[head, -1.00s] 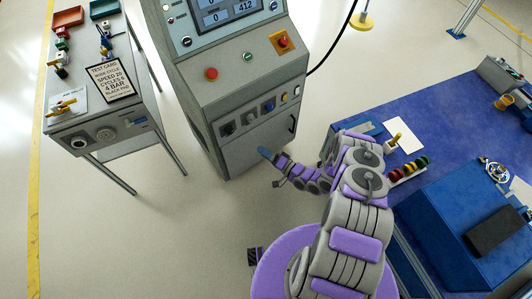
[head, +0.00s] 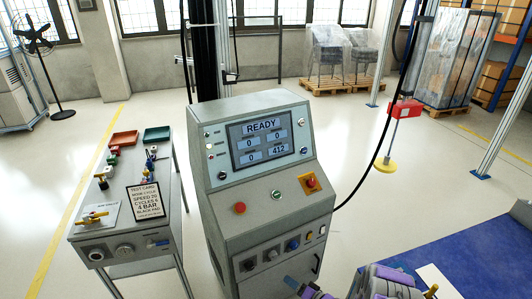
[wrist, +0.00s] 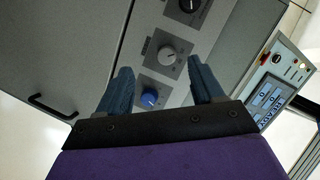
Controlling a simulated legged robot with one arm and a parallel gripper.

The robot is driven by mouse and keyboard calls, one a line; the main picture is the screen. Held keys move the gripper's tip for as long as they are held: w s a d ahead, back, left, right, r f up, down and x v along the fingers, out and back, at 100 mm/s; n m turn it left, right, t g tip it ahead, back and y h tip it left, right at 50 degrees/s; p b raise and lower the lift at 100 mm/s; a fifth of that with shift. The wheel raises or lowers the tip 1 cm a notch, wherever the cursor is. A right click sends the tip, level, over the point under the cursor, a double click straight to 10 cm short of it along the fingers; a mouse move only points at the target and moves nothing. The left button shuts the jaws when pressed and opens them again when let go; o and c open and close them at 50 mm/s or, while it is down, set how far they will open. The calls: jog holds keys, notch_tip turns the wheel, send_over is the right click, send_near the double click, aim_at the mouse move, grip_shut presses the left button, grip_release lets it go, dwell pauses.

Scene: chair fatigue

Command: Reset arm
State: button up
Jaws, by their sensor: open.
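My gripper (wrist: 160,88) is open and empty in the wrist view, its two blue fingers spread apart. It faces the front of the grey control console (wrist: 225,25). A blue knob (wrist: 150,98) and a grey knob (wrist: 167,55) show between and beyond the fingers, and I see no contact with them. In the head view my arm (head: 385,283) shows at the bottom, with part of the gripper (head: 292,284) low in front of the console (head: 265,205). The console screen (head: 263,140) reads READY.
A grey side table (head: 125,225) with a test card (head: 146,201) and valves stands left of the console. A blue-topped bench (head: 480,262) is at the lower right. Open floor lies behind.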

jog(key=w+d+r+n+g+h, duration=0.1)
jog(key=w+d+r+h, duration=0.3)
jog(key=d+r, duration=0.25)
jog(key=w+d+r+n+g+h, duration=0.1)
jog(key=w+d+r+h, duration=0.3)
jog(key=r, duration=0.3)
jog(key=s+d+r+g+h, duration=0.2)
jog(key=s+r, duration=0.3)
jog(key=r, duration=0.3)
jog(key=s+d+r+g+h, duration=0.1)
jog(key=s+d+r+h, duration=0.2)
jog(key=r, duration=0.6)
jog(key=s+a+r+g, duration=0.2)
jog(key=s+r, duration=0.4)
jog(key=s, duration=0.4)
jog(key=s+a+r+g, duration=0.25)
jog(key=s+r, duration=0.25)
jog(key=s, duration=0.5)
jog(key=s+a+r+g+y, duration=0.1)
jog(key=s+a, duration=0.2)
jog(key=s, duration=0.4)
jog(key=s+a+r+n+g, duration=0.1)
jog(key=s+a+r, duration=0.1)
jog(key=s, duration=0.6)
jog(key=s+a+r+g+y, duration=0.1)
jog(key=s+a+r, duration=0.1)
jog(key=s, duration=0.6)
jog(key=shift+s+a+y, duration=0.2)
jog(key=shift+a+y, duration=0.1)
jog(key=shift+a, duration=0.55)
